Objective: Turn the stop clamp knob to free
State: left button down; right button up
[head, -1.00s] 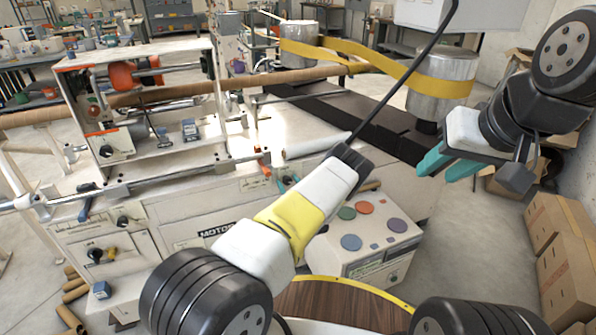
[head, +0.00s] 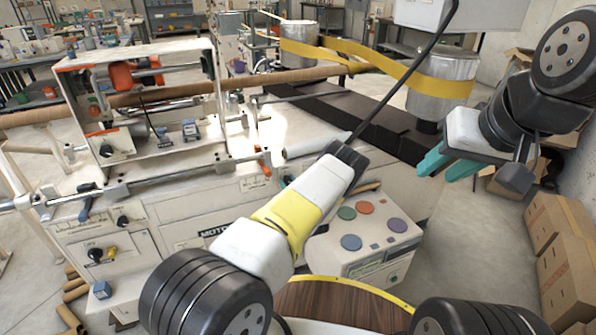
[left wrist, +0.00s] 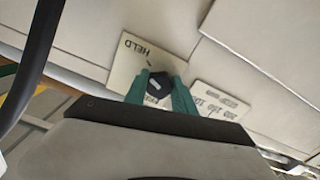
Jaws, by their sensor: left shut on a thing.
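The stop clamp knob (left wrist: 157,86) is small and black with a pale mark on its face. It stands before a cream plate (left wrist: 128,62) lettered HELD, on the machine's pale panel. My left gripper (left wrist: 160,92) is shut on the knob, one teal finger on each side of it. I cannot tell exactly where the knob's mark points, and no FREE lettering shows. In the head view my left arm reaches over the machine, and its own hand hides the knob and fingertips. My right gripper (head: 447,166) is open and empty, raised at the right, away from the machine.
A second plate with numbers (left wrist: 219,101) sits right of the knob. A control box (head: 365,240) with coloured buttons stands in front of the machine. A yellow belt (head: 375,62) runs around metal drums behind. Cardboard boxes (head: 560,240) stand at the right.

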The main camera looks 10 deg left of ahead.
pick_arm(q)
jog(key=n, duration=1.1)
jog(key=shift+n, duration=0.3)
jog(key=n, duration=0.5)
jog(key=shift+r+n, duration=0.1)
jog(key=shift+n, duration=0.2)
jog(key=n, duration=0.5)
jog(key=shift+n, duration=0.3)
jog(key=c, duration=1)
grip_release()
jog(key=shift+c, duration=0.2)
jog(key=shift+d, duration=0.1)
